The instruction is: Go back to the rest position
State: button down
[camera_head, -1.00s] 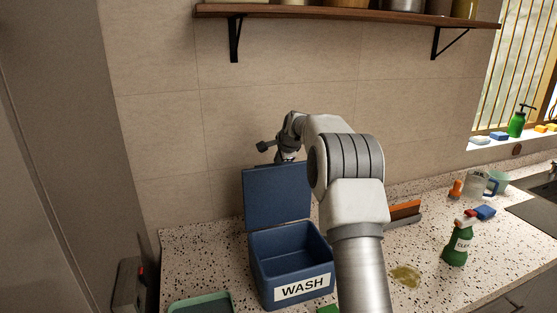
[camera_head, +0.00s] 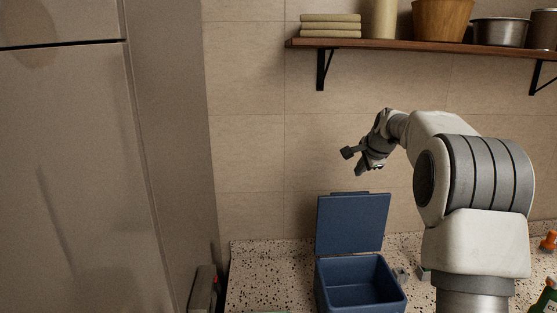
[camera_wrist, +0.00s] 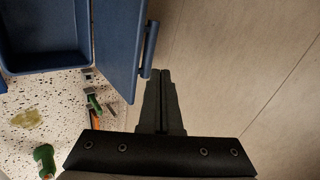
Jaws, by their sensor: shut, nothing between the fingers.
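My gripper (camera_head: 360,172) is up in the air in front of the tiled wall, above the open blue box's raised lid.
A wooden shelf (camera_head: 440,46) with folded towels (camera_head: 330,25), a wooden bowl (camera_head: 441,19) and pots hangs on the wall. A tall grey fridge (camera_head: 75,170) stands at left.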

jog(key=s+a+r+n+g+b, duration=0.15)
jog(key=s+a+n, duration=0.3)
jog(key=s, duration=0.65)
jog(key=s+a+n+b, duration=0.2)
jog(key=s+a+n, duration=0.3)
jog(key=s, duration=0.7)
jog(key=s+a+f+n+b, duration=0.1)
jog(key=s+a+f+n, duration=0.1)
jog(key=s+f, duration=0.4)
jog(key=s+a+f+n+g+b, duration=0.1)
jog(key=s+f+n, duration=0.4)
jog(key=s, duration=1.2)
jog(key=shift+s+a+f+b, duration=0.25)
jog(key=shift+a+f+b, duration=0.3)
jog(key=shift+d+g, duration=0.1)
jog(key=shift+g, duration=0.15)
